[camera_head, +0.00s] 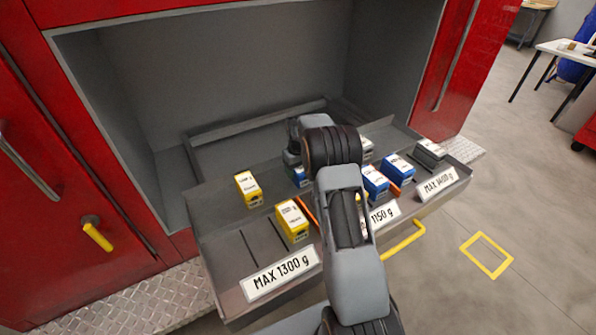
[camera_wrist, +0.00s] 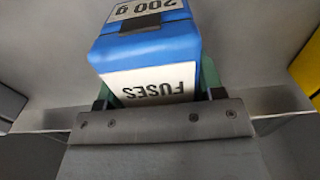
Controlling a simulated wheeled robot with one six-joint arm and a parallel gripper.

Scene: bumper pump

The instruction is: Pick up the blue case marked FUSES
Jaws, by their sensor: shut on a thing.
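The blue case marked FUSES (camera_wrist: 150,48) fills the upper middle of the wrist view. Its white FUSES label reads upside down, and another white label on it reads 200 g. My gripper (camera_wrist: 157,84) is shut on the case, with a green finger on each side. In the head view my arm covers most of the gripper. A blue case (camera_head: 300,177) shows partly beside my wrist, over the drawer. I cannot tell whether the held case touches the drawer floor.
The open grey drawer (camera_head: 222,238) holds two yellow boxes (camera_head: 247,188) at left and other blue boxes (camera_head: 398,167) at right. Orange dividers separate sections labelled MAX 1300 g, 1150 g and MAX 1400 g. A red cabinet surrounds it. Floor is clear at right, around a yellow square outline (camera_head: 486,272).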

